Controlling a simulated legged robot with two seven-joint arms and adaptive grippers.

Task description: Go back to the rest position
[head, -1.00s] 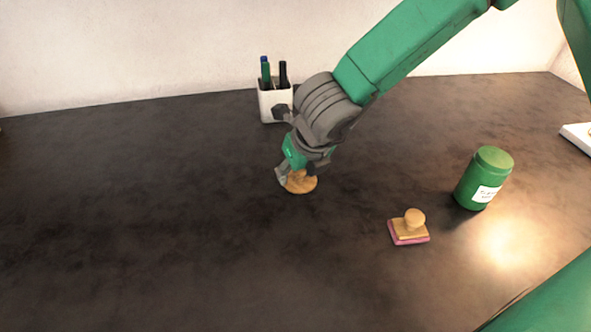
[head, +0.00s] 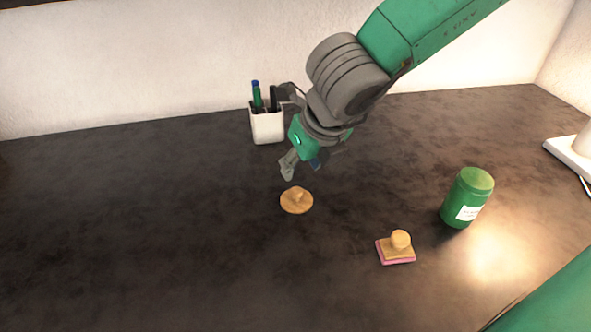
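My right gripper (head: 302,168) is in the middle of the head view, above and just behind a round wooden piece with a small knob (head: 297,201) that lies on the dark table (head: 150,230). A small gap shows between the fingers and the wooden piece. The fingers look apart, with nothing seen between them. My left gripper is not in view.
A white pen holder (head: 267,127) with pens stands behind my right gripper, close to it. A wooden stamp with a pink base (head: 396,249) and a green jar (head: 467,198) stand to the right. A white object (head: 570,154) is at the right edge. The table's left side is clear.

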